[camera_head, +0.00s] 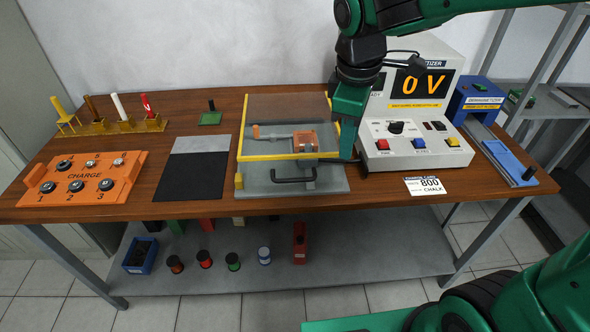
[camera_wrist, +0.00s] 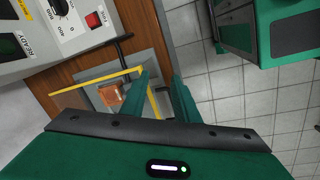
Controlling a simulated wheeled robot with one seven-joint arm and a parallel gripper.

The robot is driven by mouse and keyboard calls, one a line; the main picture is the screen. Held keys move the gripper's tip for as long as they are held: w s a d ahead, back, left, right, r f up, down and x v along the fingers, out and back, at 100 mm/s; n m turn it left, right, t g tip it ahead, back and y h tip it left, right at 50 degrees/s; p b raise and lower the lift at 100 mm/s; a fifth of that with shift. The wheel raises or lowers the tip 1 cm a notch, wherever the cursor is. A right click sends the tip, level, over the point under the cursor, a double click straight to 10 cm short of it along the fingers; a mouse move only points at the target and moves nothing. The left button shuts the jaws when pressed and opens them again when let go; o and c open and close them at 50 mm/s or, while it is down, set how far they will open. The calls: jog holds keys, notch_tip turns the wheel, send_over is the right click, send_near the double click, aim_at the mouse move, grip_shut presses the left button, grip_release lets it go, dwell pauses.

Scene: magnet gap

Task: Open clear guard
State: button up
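The clear guard (camera_head: 289,157) is a see-through cover with yellow edges, standing down over a grey fixture with an orange-copper block (camera_head: 305,140). Its yellow edge also shows in the wrist view (camera_wrist: 95,80), with the block (camera_wrist: 111,95) behind it. My gripper (camera_head: 346,152) points down at the guard's right side, close to the front right corner. In the wrist view my gripper (camera_wrist: 161,90) has its two green fingers apart, with a narrow gap between them. The yellow edge passes by the left finger; whether they touch cannot be told. A black handle (camera_head: 293,178) sits on the base in front.
The magnetizer (camera_head: 414,110), reading 0 V, stands right of my gripper. A blue demagnetizer (camera_head: 475,100) is farther right. Left are a dark mat (camera_head: 190,178), an orange charge tray (camera_head: 85,178) and a yellow rack (camera_head: 110,126). A label card (camera_head: 428,186) lies at the front.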

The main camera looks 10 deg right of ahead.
aim_at(294, 180)
jog(key=a+n, duration=0.5)
jog(key=a, duration=0.6)
jog(key=shift+y, duration=0.5)
jog(key=f, duration=0.3)
jog(key=w+f, duration=0.1)
jog(key=f, duration=0.6)
jog(key=shift+w, duration=0.4)
jog(key=shift+c, duration=0.3)
grip_shut()
